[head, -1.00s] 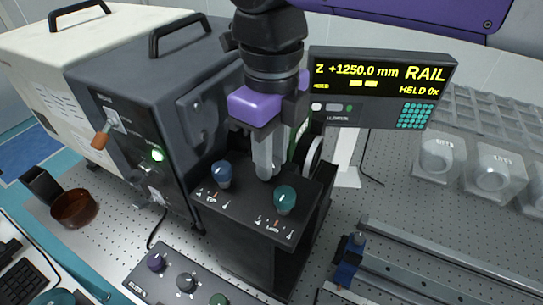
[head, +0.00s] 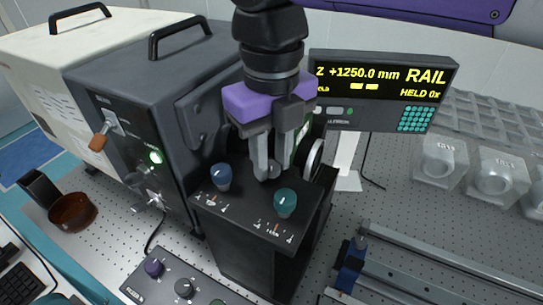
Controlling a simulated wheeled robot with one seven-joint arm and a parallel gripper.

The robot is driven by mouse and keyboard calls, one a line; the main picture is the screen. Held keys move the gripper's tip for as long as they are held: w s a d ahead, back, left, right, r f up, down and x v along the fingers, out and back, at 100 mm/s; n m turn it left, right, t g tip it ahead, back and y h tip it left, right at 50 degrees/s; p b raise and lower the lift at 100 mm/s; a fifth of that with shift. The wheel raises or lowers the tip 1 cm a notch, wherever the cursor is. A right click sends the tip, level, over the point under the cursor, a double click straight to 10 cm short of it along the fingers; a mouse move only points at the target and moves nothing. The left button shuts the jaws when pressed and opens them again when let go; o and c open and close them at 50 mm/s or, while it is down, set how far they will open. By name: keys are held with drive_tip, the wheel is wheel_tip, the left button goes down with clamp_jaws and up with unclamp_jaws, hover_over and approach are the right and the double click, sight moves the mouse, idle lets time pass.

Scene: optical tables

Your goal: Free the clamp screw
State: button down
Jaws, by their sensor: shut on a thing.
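My gripper (head: 266,172) points down at the top of a black box (head: 238,192). Its two light grey fingers are shut on a small dark grey knob (head: 273,171), which I take to be the clamp screw; the fingers partly hide it. The knob sits behind and between a blue knob (head: 221,176) and a teal knob (head: 285,202) on the same box. The fingers are clear of both coloured knobs. A display (head: 380,80) behind reads Z +1250.0 mm, RAIL, HELD 0x.
A dark instrument case (head: 150,75) with a handle stands close on the left. A silver-rimmed wheel (head: 314,158) is just right of my gripper. A rail (head: 430,270) with a blue carriage (head: 350,265) lies at right. A knob panel (head: 175,278) lies in front.

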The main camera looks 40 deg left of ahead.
sight(271, 165)
drive_tip(key=shift+r, duration=0.1)
drive_tip(key=c, duration=1.1)
unclamp_jaws()
drive_tip(key=shift+c, duration=0.2)
wheel_tip(271, 165, up, 8)
drive_tip(key=shift+f, duration=0.15)
